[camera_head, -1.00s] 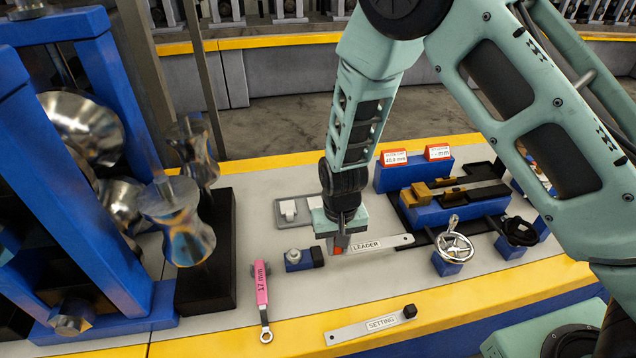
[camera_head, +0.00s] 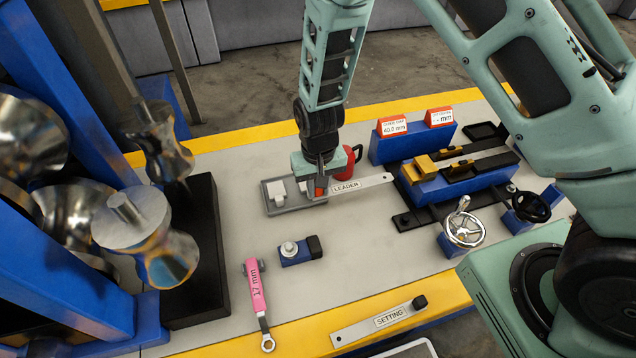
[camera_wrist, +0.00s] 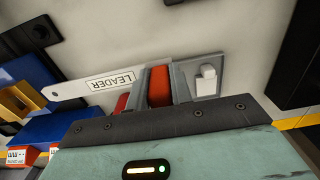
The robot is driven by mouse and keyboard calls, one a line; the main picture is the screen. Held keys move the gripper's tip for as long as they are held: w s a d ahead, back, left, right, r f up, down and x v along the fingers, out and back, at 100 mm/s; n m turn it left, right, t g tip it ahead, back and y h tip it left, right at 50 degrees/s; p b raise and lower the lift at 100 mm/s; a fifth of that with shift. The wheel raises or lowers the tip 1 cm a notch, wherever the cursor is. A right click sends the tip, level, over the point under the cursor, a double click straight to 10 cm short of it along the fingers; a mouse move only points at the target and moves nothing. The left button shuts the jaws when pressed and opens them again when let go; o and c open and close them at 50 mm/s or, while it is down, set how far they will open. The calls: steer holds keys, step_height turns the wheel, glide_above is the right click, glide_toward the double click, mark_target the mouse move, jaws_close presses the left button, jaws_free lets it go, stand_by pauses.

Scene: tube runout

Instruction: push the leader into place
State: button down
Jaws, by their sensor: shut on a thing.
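The leader (camera_head: 362,184) is a flat pale strip labelled LEADER with a hole at its right end. My gripper (camera_head: 318,192) is shut on its red left end, seen between the fingers in the wrist view (camera_wrist: 160,86). The strip points right, toward the blue guide block (camera_head: 440,196) with its brass jaws. Its right tip lies close to the block's left end; I cannot tell whether they touch. The grey tray (camera_head: 278,206) with a white block (camera_head: 283,188) lies beside and partly under my gripper. The strip's held end is mostly hidden by the fingers.
A red object (camera_head: 350,160) stands just behind the leader. Handwheels (camera_head: 464,228) stand in front of the guide block. The pink 17 mm wrench (camera_head: 256,290), a small blue block (camera_head: 298,250) and the SETTING strip (camera_head: 385,320) lie nearer the front. Rollers (camera_head: 150,240) stand at left.

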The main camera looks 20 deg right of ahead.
mark_target(342, 189)
steer(key=shift+d+b, duration=0.35)
steer(key=shift+d, duration=2.65)
steer(key=d, duration=1.5)
steer(key=shift+b, duration=0.45)
steer(key=c, duration=1.2)
jaws_free()
steer(key=shift+d, duration=0.15)
steer(key=shift+o, duration=0.2)
step_height(342, 189, up, 18)
steer(key=shift+f+b, duration=0.25)
steer(key=shift+b, duration=0.15)
